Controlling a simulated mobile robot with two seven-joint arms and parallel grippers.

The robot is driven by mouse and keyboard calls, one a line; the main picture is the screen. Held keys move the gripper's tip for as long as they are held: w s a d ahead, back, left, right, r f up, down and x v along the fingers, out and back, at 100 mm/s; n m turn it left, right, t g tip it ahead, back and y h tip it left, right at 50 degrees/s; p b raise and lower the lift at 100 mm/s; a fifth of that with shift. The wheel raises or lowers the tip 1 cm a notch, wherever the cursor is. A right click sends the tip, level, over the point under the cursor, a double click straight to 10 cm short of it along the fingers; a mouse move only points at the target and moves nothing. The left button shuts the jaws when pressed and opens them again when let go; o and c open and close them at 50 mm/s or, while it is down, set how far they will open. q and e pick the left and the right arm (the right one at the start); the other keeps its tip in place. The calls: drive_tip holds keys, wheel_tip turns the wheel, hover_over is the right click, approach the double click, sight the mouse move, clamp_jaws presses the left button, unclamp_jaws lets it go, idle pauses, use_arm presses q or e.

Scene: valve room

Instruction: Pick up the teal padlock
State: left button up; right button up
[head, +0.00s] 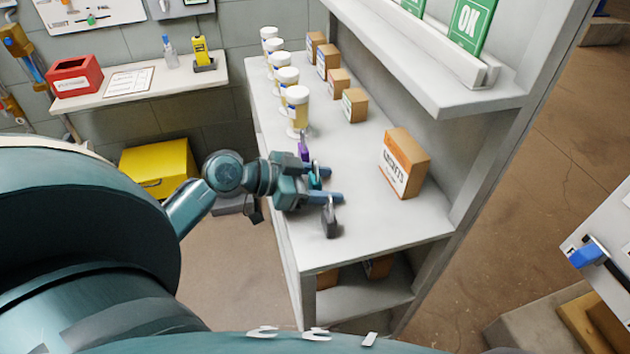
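The teal padlock (314,182) is on the grey shelf top, small and partly hidden by my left gripper. My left gripper (335,184) reaches in from the left, low over the shelf, with its two fingers apart on either side of the teal padlock. I see no clear contact between fingers and padlock. A purple padlock (303,151) stands just behind the gripper. A dark grey padlock (331,221) stands just in front of the nearer finger. My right gripper is not in view.
A row of white-capped jars (297,108) stands behind the padlocks. An orange-and-white box (404,163) stands to the right, with smaller brown boxes (355,105) farther back. An upper shelf (440,90) overhangs the right side. The shelf top's front right is clear.

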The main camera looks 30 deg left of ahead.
use_arm(q)
drive_tip(key=c, duration=0.9)
drive_tip(key=shift+o, duration=0.2)
